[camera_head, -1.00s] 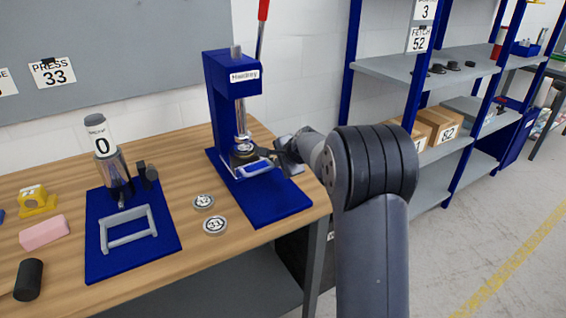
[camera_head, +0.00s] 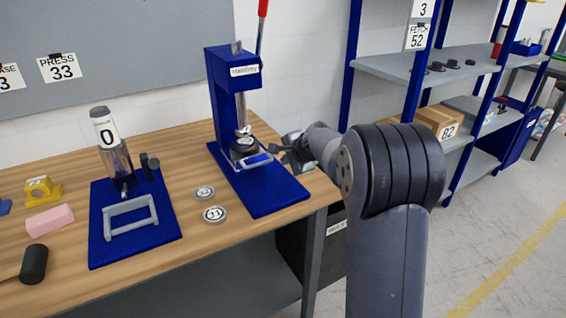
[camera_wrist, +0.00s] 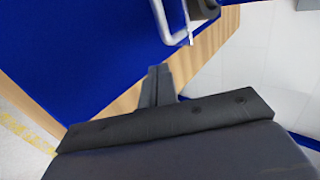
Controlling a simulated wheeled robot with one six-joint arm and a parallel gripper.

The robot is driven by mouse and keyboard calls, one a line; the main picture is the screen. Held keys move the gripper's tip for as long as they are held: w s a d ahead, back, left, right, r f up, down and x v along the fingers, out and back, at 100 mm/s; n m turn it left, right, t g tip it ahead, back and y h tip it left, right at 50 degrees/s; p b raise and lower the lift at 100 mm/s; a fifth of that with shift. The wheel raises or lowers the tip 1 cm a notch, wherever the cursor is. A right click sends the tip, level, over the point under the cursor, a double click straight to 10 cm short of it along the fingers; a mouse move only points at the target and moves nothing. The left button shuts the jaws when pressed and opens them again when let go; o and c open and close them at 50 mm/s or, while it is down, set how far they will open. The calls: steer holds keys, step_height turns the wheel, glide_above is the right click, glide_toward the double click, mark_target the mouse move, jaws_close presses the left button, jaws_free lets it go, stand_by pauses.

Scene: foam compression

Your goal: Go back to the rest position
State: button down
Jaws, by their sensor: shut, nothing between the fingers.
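My gripper (camera_wrist: 158,84) is shut and empty. In the wrist view its closed fingers lie over the edge of the blue press base (camera_wrist: 85,50) and the wooden table edge (camera_wrist: 208,42). A silver bar handle (camera_wrist: 170,25) of the press shows near the top. In the head view my gripper (camera_head: 287,152) is just right of the blue arbor press (camera_head: 222,100), next to its handle bar (camera_head: 256,163). My fingertips are small there. I see a gap between the gripper and the press column.
A second blue stand (camera_head: 105,255) with a grey handle is at left. Two round weights (camera_head: 214,214) lie between the stands. A pink foam block (camera_head: 50,220), a black cylinder (camera_head: 34,264) and a yellow part (camera_head: 42,191) lie further left. A blue shelf (camera_head: 400,66) stands at right.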

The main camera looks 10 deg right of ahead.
steer(key=v, duration=0.7)
steer(key=shift+s+r, duration=0.2)
steer(key=shift+s, duration=0.05)
steer(key=shift+w+f, duration=0.1)
